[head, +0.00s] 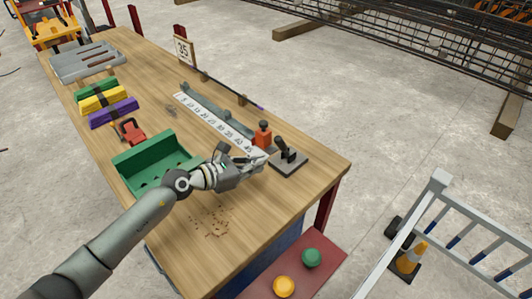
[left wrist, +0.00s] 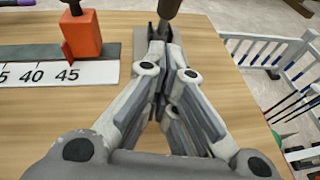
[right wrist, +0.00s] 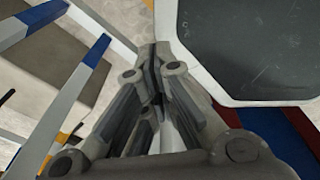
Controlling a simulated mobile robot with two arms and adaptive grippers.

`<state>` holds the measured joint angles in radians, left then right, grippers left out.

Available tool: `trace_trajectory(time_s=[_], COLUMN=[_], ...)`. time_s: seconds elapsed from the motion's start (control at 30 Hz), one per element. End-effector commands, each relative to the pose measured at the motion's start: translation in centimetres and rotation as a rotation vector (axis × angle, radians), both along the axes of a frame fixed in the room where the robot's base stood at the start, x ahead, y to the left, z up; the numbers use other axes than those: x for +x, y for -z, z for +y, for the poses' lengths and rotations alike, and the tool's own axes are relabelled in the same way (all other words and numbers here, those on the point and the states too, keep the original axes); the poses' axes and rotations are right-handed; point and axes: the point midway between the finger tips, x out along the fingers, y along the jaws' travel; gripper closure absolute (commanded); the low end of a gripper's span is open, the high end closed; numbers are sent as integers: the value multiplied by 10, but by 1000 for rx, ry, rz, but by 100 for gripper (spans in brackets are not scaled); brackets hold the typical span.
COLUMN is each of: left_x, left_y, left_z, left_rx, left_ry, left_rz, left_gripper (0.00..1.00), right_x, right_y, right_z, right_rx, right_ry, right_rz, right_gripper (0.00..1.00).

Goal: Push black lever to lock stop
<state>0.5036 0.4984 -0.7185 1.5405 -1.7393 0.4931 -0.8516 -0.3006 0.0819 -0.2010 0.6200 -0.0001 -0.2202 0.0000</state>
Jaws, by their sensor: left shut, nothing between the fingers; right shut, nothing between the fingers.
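The black lever (head: 284,151) stands on a dark flat base plate (head: 290,165) near the table's right corner in the head view. In the left wrist view a dark lever handle (left wrist: 168,8) shows at the top, just beyond my fingertips. My left gripper (head: 262,163) is shut and empty, low over the table beside the lever's base; I cannot tell whether it touches. An orange stop block (head: 263,134) sits at the end of the numbered scale (head: 215,125), near the 45 mark in the left wrist view. My right gripper (right wrist: 155,60) is shut and empty, away from the table top.
A green bin (head: 155,165) stands left of my left gripper. Colored blocks (head: 103,99), a red clamp (head: 130,131) and a grey tray (head: 87,62) lie farther back. A "35" sign (head: 184,51) stands at the far edge. A white railing (head: 440,185) is right of the table.

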Motion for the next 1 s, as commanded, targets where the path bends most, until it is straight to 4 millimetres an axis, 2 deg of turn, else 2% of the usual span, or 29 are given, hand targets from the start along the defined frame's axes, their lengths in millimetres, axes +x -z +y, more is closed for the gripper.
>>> trace_trajectory(time_s=[0.03,0.3,0.77,1.0], left_x=[5,17,18,19], left_y=[-12,-20,-20,-27], left_z=[-8,-26,-27,-29], left_rx=[-4,-1,1,25], left_ry=[1,0,-1,0], left_rz=[-4,-2,0,22], left_gripper=[100,100,100,100], right_x=[0,0,0,0], right_y=[-9,-16,-18,-34], right_z=[0,0,0,2], right_rx=[0,0,0,2], right_ry=[0,1,2,3], right_rz=[0,0,-1,-1], right_gripper=[100,100,100,100])
